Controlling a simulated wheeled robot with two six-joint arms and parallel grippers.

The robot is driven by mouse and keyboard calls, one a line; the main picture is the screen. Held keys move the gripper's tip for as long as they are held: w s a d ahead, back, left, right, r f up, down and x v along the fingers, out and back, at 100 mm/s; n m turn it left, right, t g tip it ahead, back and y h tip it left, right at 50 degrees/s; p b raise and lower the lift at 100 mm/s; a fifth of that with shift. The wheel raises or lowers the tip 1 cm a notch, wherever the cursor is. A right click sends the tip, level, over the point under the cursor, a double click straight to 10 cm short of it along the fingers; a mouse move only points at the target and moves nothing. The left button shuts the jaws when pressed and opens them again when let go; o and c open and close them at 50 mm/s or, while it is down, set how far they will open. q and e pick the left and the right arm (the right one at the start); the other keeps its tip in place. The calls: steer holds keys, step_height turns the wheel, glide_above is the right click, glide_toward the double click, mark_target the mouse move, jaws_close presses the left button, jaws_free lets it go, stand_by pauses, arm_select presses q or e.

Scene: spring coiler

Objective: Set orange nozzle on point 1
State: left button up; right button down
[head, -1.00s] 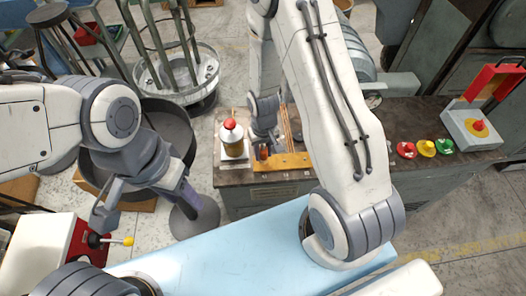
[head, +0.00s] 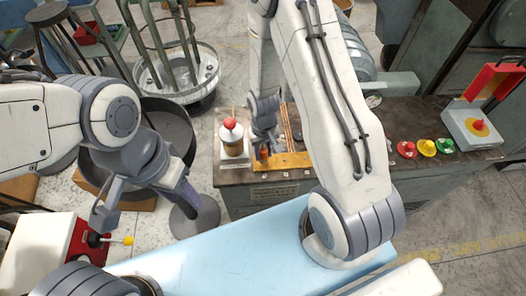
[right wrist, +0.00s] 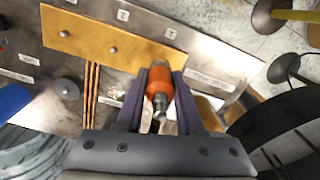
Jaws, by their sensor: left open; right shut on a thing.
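The orange nozzle (right wrist: 160,86) is clamped between the dark purple fingers of my right gripper (right wrist: 158,90) in the right wrist view. Its metal end points toward the wrist camera. In the head view my right gripper (head: 263,151) is low at the left end of the yellow plate (head: 290,160), which also shows in the right wrist view (right wrist: 125,47) with small round studs. Whether the nozzle touches the plate cannot be told. My left gripper (head: 186,194) is open and empty, left of the bench.
A red-capped bottle (head: 233,138) stands on the bench (head: 385,115) just left of my right gripper. Thin copper rods (right wrist: 90,92) lie near the plate. Red, yellow and green buttons (head: 427,147) and a control box (head: 472,128) are at the right. A dark round bin (head: 165,125) stands left.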

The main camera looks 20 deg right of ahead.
steer(key=shift+f+b, duration=0.35)
steer(key=shift+f, duration=0.1)
stand_by(0.3)
steer(key=shift+c, duration=2.3)
jaws_free()
step_height(320, 180, up, 9)
steer(key=shift+r+b, duration=0.2)
steer(key=shift+b, duration=0.1)
steer(key=shift+r, duration=0.6)
step_height(320, 180, up, 13)
steer(key=p, duration=1.2)
steer(key=shift+f, duration=0.1)
